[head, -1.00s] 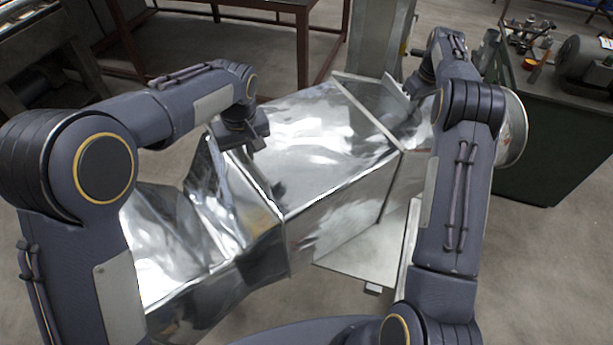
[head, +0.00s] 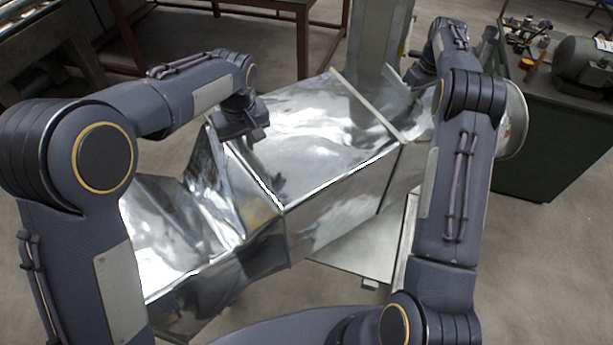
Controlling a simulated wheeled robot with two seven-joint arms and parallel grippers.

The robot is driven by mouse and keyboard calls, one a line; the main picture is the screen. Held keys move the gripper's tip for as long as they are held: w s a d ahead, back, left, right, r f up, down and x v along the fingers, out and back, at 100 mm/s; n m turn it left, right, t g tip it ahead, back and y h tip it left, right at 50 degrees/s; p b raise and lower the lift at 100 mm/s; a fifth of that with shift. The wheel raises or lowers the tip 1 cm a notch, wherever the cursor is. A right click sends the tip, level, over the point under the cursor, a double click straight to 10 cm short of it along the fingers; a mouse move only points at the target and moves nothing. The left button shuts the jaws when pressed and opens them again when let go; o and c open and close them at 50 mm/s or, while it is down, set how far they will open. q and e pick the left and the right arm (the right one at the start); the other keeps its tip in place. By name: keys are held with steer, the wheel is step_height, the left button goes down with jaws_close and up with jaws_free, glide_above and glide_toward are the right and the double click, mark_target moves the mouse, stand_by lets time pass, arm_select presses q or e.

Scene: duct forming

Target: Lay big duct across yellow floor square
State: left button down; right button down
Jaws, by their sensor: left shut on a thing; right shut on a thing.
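The big duct (head: 310,135) is a shiny sheet-metal piece with several angled sections, lying across the middle of the head view. My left gripper (head: 250,135) is shut on the duct at a raised seam on its upper left part. My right gripper (head: 418,82) is at the duct's far right end, shut on the duct; its fingertips are mostly hidden by my own arm. The duct is held up in front of me, above a flat pale plate (head: 350,258). No yellow floor square shows in this view.
A grey metal column (head: 380,40) stands just behind the duct. A dark green cabinet (head: 545,150) with a motor (head: 585,68) and small tools on top is at the right. A brown-framed table (head: 300,40) is at the back. Grey floor is open at the lower right.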

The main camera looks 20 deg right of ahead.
arm_select(q)
steer(key=shift+w+r, duration=0.15)
steer(key=shift+r, duration=0.1)
arm_select(e)
steer(key=shift+d+r, duration=0.1)
steer(key=shift+r, duration=0.15)
